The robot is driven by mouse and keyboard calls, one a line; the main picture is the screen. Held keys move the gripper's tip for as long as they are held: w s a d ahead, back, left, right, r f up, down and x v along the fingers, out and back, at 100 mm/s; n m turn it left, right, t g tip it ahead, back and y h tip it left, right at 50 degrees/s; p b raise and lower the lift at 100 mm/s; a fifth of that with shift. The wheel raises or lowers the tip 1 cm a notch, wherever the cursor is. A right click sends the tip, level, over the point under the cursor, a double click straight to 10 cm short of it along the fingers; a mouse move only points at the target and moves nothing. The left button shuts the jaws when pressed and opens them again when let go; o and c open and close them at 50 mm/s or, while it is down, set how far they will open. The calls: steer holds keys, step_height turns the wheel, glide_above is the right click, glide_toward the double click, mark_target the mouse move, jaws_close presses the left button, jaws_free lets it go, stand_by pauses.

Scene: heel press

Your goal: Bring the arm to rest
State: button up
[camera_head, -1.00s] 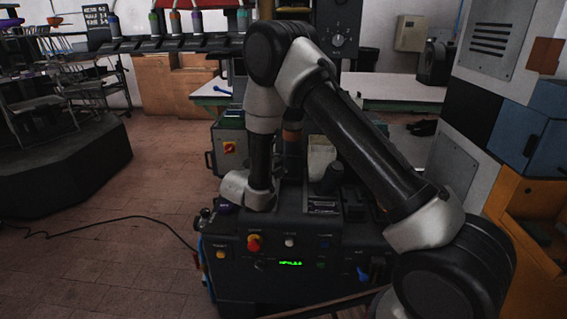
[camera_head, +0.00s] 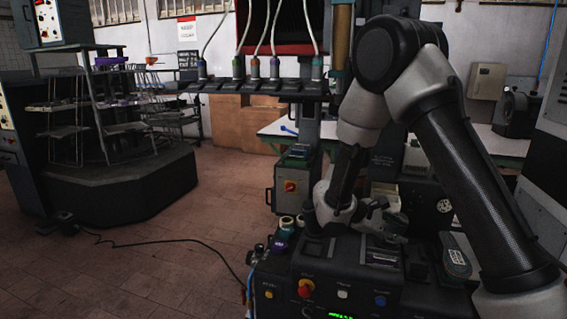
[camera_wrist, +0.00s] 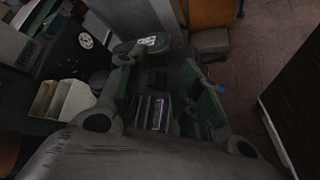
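My arm is folded over a dark press machine (camera_head: 345,262) that carries coloured buttons and a green lit display. My gripper (camera_head: 392,222) is low over the machine's top, pointing right in the head view. In the wrist view my gripper (camera_wrist: 165,78) shows its two fingers spread apart with nothing between them. Behind the gap lies a dark ribbed part of the machine. A green, rounded pad-like piece with a pale label (camera_head: 456,264) sits on the machine's right side, apart from the fingers. It also shows in the wrist view (camera_wrist: 150,44) beyond the fingertips.
A rack with hanging hoses (camera_head: 260,86) stands behind the machine. A small grey-green box with a red and yellow switch (camera_head: 292,185) is at its left. Wire shelves (camera_head: 110,110) stand far left on a dark platform. A cable crosses the open tiled floor (camera_head: 150,265).

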steer(key=s+d+r+m+t+y, duration=0.1)
steer(key=s+r+m+y, duration=0.4)
steer(key=s+r, duration=0.5)
steer(key=s+d+r+m+t+y, duration=0.2)
steer(key=s+r+m+y, duration=0.3)
steer(key=s+r, duration=0.6)
steer(key=shift+s+d+y, duration=0.4)
steer(key=shift+s+y, duration=0.6)
steer(key=shift+s, duration=1.7)
